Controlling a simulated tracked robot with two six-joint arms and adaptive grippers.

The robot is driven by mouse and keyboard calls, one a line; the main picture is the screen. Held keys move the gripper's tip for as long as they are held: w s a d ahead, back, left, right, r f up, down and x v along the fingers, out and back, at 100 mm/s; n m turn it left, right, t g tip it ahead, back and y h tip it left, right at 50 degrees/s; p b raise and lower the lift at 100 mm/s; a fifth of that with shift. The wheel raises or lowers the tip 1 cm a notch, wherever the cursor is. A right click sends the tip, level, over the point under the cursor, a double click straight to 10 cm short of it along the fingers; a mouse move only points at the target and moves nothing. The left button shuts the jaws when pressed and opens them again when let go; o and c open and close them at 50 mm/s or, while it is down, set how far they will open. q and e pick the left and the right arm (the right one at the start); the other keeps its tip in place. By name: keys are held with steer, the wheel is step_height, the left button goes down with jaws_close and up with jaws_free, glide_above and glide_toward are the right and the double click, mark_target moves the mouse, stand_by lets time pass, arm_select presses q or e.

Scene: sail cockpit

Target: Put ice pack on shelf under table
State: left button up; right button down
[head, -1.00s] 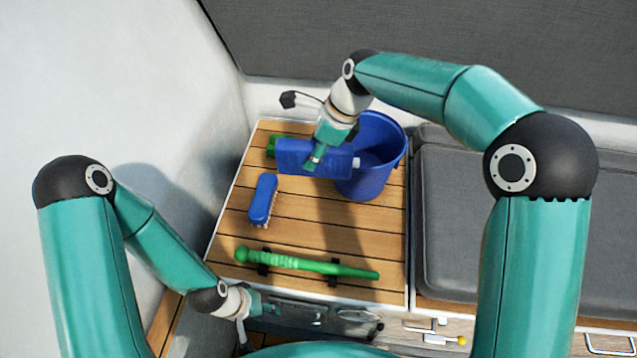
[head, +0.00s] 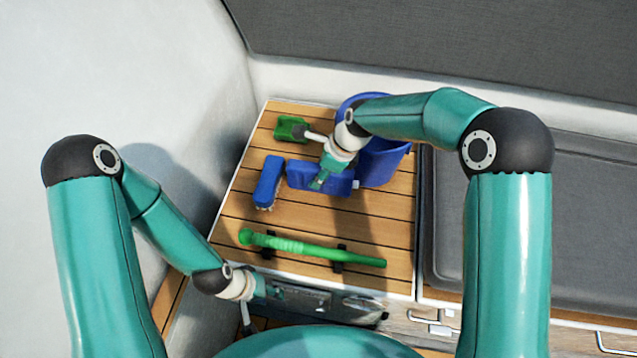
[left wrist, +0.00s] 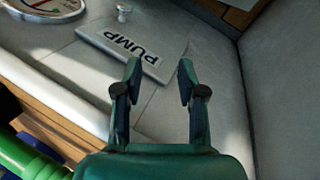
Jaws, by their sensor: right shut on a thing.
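The blue ice pack (head: 303,176) is in the head view, over the slatted wooden table (head: 365,228), in front of the blue bucket. My right gripper (head: 320,183) is shut on it; I cannot tell whether the pack touches the table. My left gripper (head: 268,291) is low at the table's front left edge. In the left wrist view its two fingers (left wrist: 158,82) are apart with nothing between them. The shelf under the table is not clearly seen; a dim space shows below the front edge.
A blue bucket (head: 383,165) stands at the table's back right. A blue brush (head: 268,183) and a green scoop-like thing (head: 291,128) lie at the left and back. A green rod (head: 300,246) rests along the front on black holders. A PUMP plate (left wrist: 125,52) shows in the left wrist view.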

steer(key=shift+f, duration=1.95)
steer(key=shift+f+b, duration=0.15)
steer(key=shift+b, duration=0.15)
steer(key=c, duration=0.8)
jaws_free()
steer(key=shift+o, duration=0.2)
